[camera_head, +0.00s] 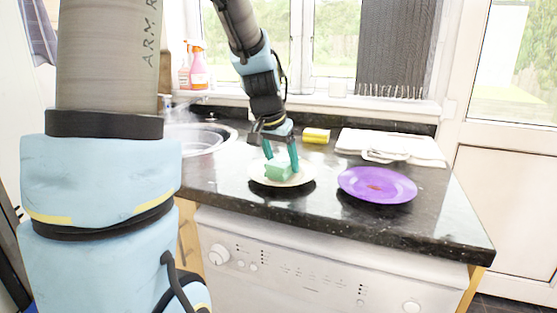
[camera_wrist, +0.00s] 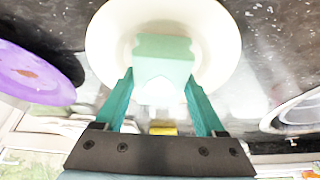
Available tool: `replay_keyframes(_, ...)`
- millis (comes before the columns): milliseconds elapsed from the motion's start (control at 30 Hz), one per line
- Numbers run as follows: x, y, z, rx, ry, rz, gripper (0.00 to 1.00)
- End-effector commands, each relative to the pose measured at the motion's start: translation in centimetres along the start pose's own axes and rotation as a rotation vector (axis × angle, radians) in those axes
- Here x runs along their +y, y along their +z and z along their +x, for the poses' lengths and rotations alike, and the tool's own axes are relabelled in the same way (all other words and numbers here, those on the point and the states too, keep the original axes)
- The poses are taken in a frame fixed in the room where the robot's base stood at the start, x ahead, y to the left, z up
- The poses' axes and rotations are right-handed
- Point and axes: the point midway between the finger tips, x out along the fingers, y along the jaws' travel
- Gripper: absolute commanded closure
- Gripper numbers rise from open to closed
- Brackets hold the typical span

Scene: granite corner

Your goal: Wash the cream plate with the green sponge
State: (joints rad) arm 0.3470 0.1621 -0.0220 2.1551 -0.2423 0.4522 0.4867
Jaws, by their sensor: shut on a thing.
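The cream plate (camera_head: 263,180) lies on the dark counter in the head view. It also fills the top middle of the wrist view (camera_wrist: 222,45). The green sponge (camera_head: 277,170) is over the plate's middle and appears to touch it; it also shows in the wrist view (camera_wrist: 163,62). My gripper (camera_head: 281,160) points down over the plate with its teal fingers shut on the sponge. The fingers show on both sides of the sponge in the wrist view (camera_wrist: 158,88). The plate's surface under the sponge is hidden.
A purple plate (camera_head: 362,185) with a reddish-brown spot lies to the right. A yellow sponge (camera_head: 316,135) and a folded white cloth (camera_head: 400,143) lie behind. The sink (camera_head: 205,140) is at the left. Spray bottles (camera_head: 198,66) stand on the windowsill. The counter's front edge is near the plates.

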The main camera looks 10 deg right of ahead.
Motion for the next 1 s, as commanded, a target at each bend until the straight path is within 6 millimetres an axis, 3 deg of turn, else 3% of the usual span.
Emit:
replay_keyframes(400,-1.6,0.2,0.0,-0.006,0.003,0.001,0.73)
replay_keyframes(733,0.2,0.1,-0.1,-0.005,0.003,0.003,0.73)
replay_keyframes(1000,0.3,0.1,0.0,-0.005,0.003,0.002,0.73)
